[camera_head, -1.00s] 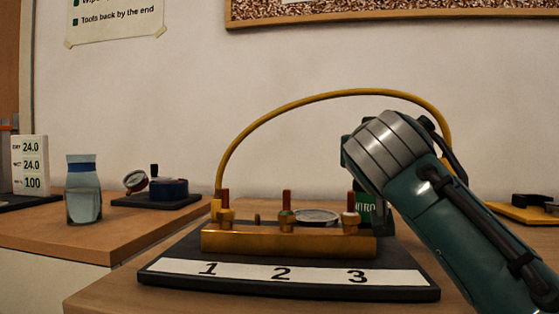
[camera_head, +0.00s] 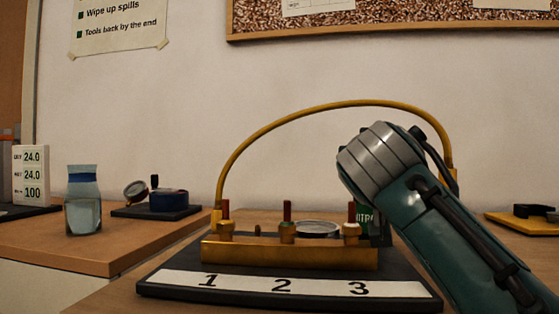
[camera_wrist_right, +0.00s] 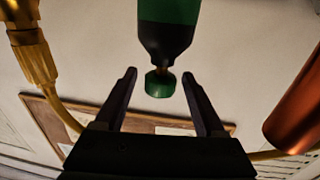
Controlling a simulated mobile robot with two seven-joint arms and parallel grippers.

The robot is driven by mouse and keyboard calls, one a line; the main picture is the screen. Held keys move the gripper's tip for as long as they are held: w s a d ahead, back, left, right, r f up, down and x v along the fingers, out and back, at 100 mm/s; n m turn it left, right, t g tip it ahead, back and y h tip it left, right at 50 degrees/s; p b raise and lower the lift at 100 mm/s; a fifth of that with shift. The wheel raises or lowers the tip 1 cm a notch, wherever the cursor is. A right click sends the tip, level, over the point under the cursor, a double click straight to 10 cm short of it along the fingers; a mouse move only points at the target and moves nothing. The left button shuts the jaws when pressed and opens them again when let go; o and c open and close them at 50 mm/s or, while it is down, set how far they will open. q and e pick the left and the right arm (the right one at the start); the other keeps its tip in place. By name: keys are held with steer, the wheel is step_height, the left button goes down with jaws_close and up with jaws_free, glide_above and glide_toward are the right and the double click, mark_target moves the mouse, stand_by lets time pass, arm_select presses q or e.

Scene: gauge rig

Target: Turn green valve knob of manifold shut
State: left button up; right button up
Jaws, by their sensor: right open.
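The brass manifold block (camera_head: 290,256) stands on a dark base, its valves with red stems lined up behind labels 1, 2 and 3. A green cylinder (camera_head: 364,221) marked NITRO stands behind valve 3, mostly hidden by my right arm. In the right wrist view, which looks upside down, the green cylinder (camera_wrist_right: 168,14) narrows to a dark neck ending in a round green knob (camera_wrist_right: 160,84). My right gripper (camera_wrist_right: 158,76) is open, one finger on each side of the knob, with gaps visible. In the head view its fingers are hidden behind my wrist. My left gripper is out of view.
A yellow hose (camera_head: 330,104) arches over the manifold. A brass fitting (camera_wrist_right: 32,55) and a copper-coloured rod (camera_wrist_right: 297,115) flank my gripper in the wrist view. A round gauge (camera_head: 317,229) lies behind the block. A water carafe (camera_head: 83,215) stands on the left bench.

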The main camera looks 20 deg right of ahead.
steer(key=v, duration=1)
steer(key=shift+p, duration=0.3)
